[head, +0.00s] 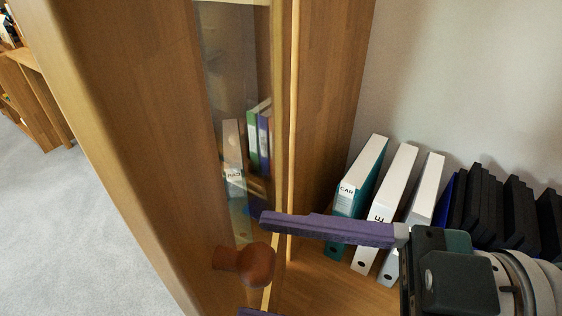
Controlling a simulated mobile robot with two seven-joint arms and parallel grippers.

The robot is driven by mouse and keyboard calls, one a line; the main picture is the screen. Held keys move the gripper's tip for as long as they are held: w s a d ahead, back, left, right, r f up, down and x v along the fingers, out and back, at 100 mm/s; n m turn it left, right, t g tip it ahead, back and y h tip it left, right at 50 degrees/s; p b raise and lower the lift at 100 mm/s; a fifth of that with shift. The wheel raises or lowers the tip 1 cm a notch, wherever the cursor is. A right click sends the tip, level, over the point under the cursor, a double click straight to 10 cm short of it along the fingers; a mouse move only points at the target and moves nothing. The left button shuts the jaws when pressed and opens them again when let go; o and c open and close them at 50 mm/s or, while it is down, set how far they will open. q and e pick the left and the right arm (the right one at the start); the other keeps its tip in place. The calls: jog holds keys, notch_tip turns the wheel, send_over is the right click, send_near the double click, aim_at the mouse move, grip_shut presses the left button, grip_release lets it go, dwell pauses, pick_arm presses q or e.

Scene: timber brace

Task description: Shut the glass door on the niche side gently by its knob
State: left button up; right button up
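The glass door (150,150) fills the left of the head view, with a wide wooden frame and a narrow strip of glass (235,90). It stands at a steep angle to my view, open. My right gripper (257,268) comes in from the right with purple finger pads. One finger lies just above the knob in the picture, and the tip of the other shows below it at the bottom edge. The fingers are apart; I cannot tell whether either touches the knob. My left gripper is out of view.
White and teal binders (358,192) and black files (510,210) stand on a wooden shelf (325,285) right of the door, close behind my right gripper. A wooden upright (330,100) rises beside the glass. Grey carpet (60,220) is clear at left.

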grip_shut()
dwell(0.3)
dwell(1.0)
